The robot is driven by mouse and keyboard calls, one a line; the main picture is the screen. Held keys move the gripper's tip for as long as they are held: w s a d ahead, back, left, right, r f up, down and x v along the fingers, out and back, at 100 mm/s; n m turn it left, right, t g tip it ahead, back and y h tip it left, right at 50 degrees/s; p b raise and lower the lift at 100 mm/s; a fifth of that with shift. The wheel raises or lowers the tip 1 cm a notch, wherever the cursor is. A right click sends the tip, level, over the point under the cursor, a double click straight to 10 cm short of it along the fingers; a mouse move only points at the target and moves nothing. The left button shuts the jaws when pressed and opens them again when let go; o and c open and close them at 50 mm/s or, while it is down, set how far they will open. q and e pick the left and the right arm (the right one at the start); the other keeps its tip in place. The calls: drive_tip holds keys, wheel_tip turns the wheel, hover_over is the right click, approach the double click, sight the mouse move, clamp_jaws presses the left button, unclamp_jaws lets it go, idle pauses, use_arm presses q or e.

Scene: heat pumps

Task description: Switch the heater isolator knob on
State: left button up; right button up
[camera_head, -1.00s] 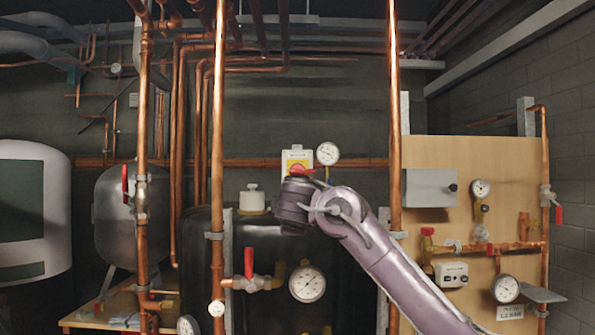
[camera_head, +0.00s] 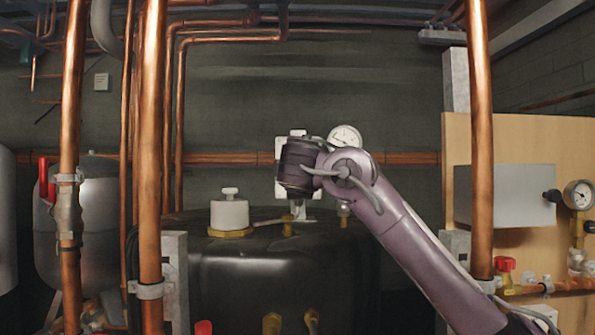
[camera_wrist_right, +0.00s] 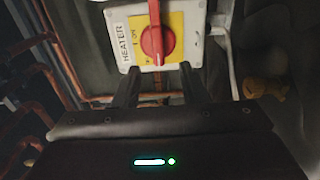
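The heater isolator shows in the right wrist view as a white box with a yellow plate (camera_wrist_right: 175,24) and the word HEATER along one side. Its red knob (camera_wrist_right: 156,42) has a long handle that lies upright in that picture. My right gripper (camera_wrist_right: 160,78) is open, with its two dark fingers apart and pointing at the isolator's lower edge. The knob is above the gap between the fingertips, and nothing is held. In the head view the isolator (camera_head: 282,146) is mostly hidden behind my right wrist, and its knob and my right fingers are hidden. My left gripper is not in view.
Vertical copper pipes (camera_head: 151,150) and (camera_head: 480,130) stand on both sides of my right arm. A dark tank (camera_head: 270,275) with a white cap (camera_head: 229,213) is below. A gauge (camera_head: 345,137) is just right of the isolator. A grey box (camera_head: 513,196) hangs on the wooden board.

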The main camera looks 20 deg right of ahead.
drive_tip(key=p+x, duration=0.5)
drive_tip(key=x, duration=0.2)
drive_tip(key=shift+s+d+r, duration=0.1)
drive_tip(key=shift+d, duration=0.1)
drive_tip(key=shift+c, duration=2.3)
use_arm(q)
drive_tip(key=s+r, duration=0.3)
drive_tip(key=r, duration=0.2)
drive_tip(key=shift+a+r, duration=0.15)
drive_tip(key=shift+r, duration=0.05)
use_arm(e)
clamp_jaws()
